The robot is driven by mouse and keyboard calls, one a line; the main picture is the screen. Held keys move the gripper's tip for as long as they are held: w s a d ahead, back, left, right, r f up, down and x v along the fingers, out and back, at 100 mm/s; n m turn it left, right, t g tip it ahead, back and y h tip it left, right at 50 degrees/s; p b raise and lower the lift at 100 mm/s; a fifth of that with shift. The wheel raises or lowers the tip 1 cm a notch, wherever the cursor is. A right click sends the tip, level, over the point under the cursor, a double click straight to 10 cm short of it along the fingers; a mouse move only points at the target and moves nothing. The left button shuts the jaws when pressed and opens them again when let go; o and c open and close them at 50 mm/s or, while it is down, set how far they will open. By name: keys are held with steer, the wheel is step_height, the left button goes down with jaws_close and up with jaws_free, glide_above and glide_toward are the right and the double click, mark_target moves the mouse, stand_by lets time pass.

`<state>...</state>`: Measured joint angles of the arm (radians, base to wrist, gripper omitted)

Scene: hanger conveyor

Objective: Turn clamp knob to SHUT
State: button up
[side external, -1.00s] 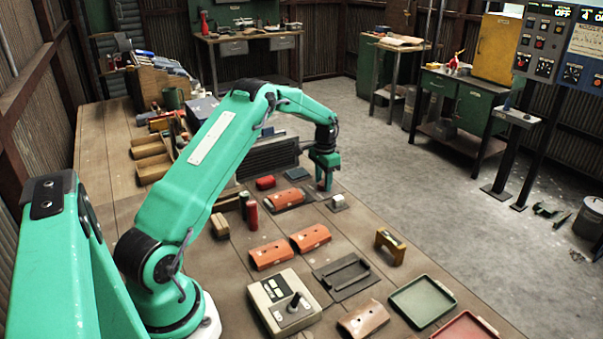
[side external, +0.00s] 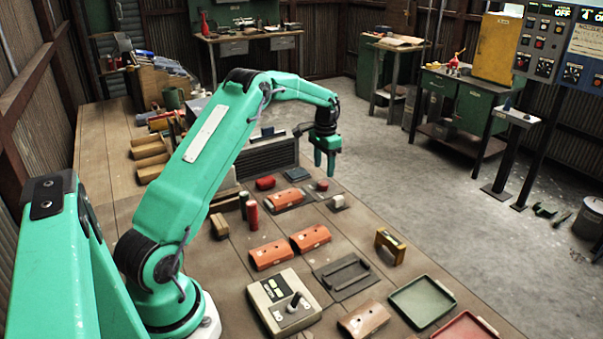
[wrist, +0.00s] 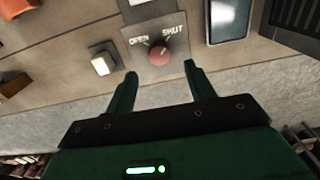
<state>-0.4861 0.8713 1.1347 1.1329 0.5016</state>
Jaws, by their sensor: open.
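The red clamp knob (wrist: 159,52) sits on a grey plate (wrist: 135,36) lettered OPEN on the left and SHUT on the right in the wrist view. A small light mark on the knob's upper edge appears to lean towards SHUT, but it is too small to be sure. In the side view the knob (side external: 322,185) is at the table's far edge. My gripper (wrist: 160,69) is open and empty, its fingertips apart on either side below the knob in the wrist view. In the side view my gripper (side external: 326,171) hangs just above the knob, clear of it.
A small white-topped block (side external: 338,202) stands near the knob. An orange part (side external: 288,197) lies on a dark fixture to the left, with a blue-grey panel (side external: 297,174) behind. A dark ribbed unit (side external: 268,157) stands farther left. Open floor (side external: 450,240) lies beyond the table edge.

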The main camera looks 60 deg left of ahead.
steer(key=shift+r, duration=1)
steer(key=shift+r, duration=0.1)
steer(key=shift+d+r, duration=0.25)
steer(key=s+d+r+t, duration=0.1)
steer(key=s+d+r, duration=0.4)
steer(key=d+r, duration=0.3)
steer(key=s+d+r+t, duration=0.1)
steer(key=s+d+r, duration=0.3)
steer(key=d+r, duration=0.35)
steer(key=s+d+t, duration=0.1)
steer(key=s+d, duration=0.5)
steer(key=s, duration=0.5)
steer(key=s+d+t, duration=0.2)
steer(key=s+d, duration=0.4)
steer(key=s, duration=0.4)
steer(key=shift+s+t, duration=0.3)
steer(key=shift+s, duration=0.05)
